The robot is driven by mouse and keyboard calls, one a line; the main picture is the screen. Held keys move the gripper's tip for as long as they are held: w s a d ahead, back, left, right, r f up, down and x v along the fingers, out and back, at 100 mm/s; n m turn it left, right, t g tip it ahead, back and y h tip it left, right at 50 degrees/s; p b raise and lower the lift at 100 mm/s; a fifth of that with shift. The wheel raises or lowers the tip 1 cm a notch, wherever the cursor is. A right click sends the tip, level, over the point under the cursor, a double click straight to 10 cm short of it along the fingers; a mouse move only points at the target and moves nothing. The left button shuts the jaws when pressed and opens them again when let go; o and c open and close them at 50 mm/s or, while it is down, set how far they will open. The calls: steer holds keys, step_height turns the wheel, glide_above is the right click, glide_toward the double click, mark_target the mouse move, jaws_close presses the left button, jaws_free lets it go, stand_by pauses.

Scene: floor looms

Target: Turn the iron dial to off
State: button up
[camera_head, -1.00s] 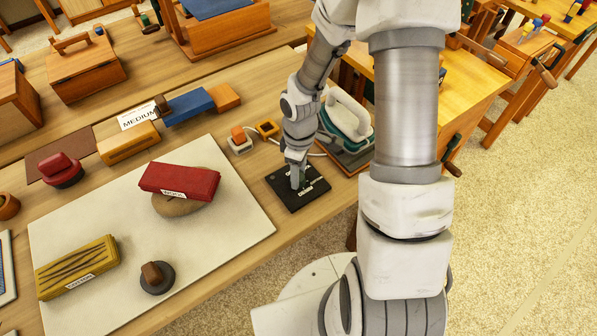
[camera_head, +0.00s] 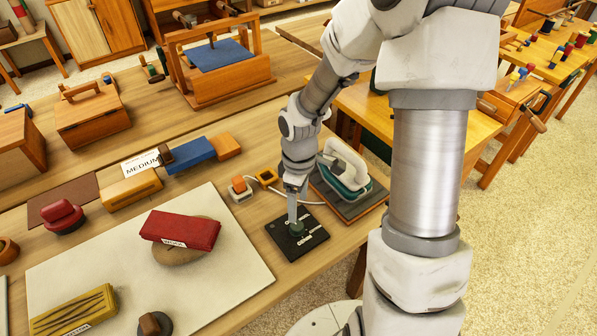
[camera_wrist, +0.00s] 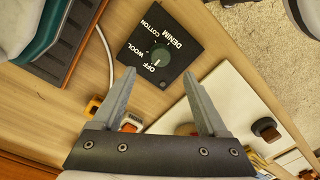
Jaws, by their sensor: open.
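The iron dial is a small dark green knob (camera_wrist: 160,56) on a black square panel lettered OFF, WOOL, COTTON and DENIM. In the wrist view a short pale mark shows on the knob's side toward OFF; it is too small to read surely. The black dial panel (camera_head: 280,236) lies flat on the table near its front edge. My gripper (camera_wrist: 160,76) is open and empty, its two fingers apart with the knob seen beyond and between their tips. In the head view my gripper (camera_head: 292,208) is just above the knob, which shows below the fingers.
The iron (camera_head: 345,172) stands on its board right behind the panel, with a white cord running to an orange-and-white block (camera_head: 240,190). A pale mat (camera_head: 235,262) with red and yellow blocks lies left of the panel. The carpet is open on the right.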

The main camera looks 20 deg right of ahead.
step_height(320, 180, up, 9)
steer(key=p, duration=0.1)
steer(key=shift+w, duration=0.15)
steer(key=shift+d, duration=0.1)
stand_by(0.3)
steer(key=s+r+m+t, duration=0.6)
steer(key=s+r+m, duration=0.4)
steer(key=s+r, duration=0.4)
step_height(320, 180, up, 4)
steer(key=shift+s+a+f+m, duration=0.1)
steer(key=shift+s+a+m, duration=0.2)
steer(key=shift+a, duration=0.05)
steer(key=c, duration=0.4)
steer(key=shift+a, duration=0.15)
